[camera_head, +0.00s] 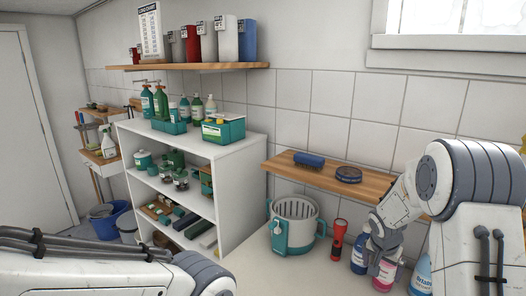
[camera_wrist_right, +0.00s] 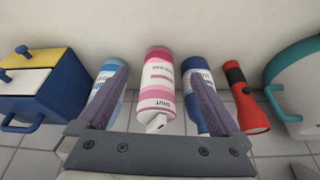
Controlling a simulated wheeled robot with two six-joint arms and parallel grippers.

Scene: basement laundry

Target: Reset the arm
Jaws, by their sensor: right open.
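My right arm (camera_head: 445,195) reaches in from the right in the head view. Its gripper (camera_head: 382,243) points down over a row of bottles. In the wrist view the right gripper (camera_wrist_right: 160,76) is open, its two fingers spread. A pink-and-white bottle (camera_wrist_right: 158,85) shows between the fingers; I cannot tell whether it lies within their reach. The pink bottle (camera_head: 384,275) is partly hidden below the gripper in the head view. My left arm (camera_head: 110,272) lies along the bottom left of the head view. Its gripper is outside the picture.
A blue bottle (camera_head: 359,254), a red flashlight (camera_head: 338,240) and a grey-teal basket (camera_head: 293,226) stand left of the gripper. A wooden wall shelf (camera_head: 326,178) holds a blue brush (camera_head: 309,160) and a round tin (camera_head: 348,174). A white shelf unit (camera_head: 238,190) stands further left.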

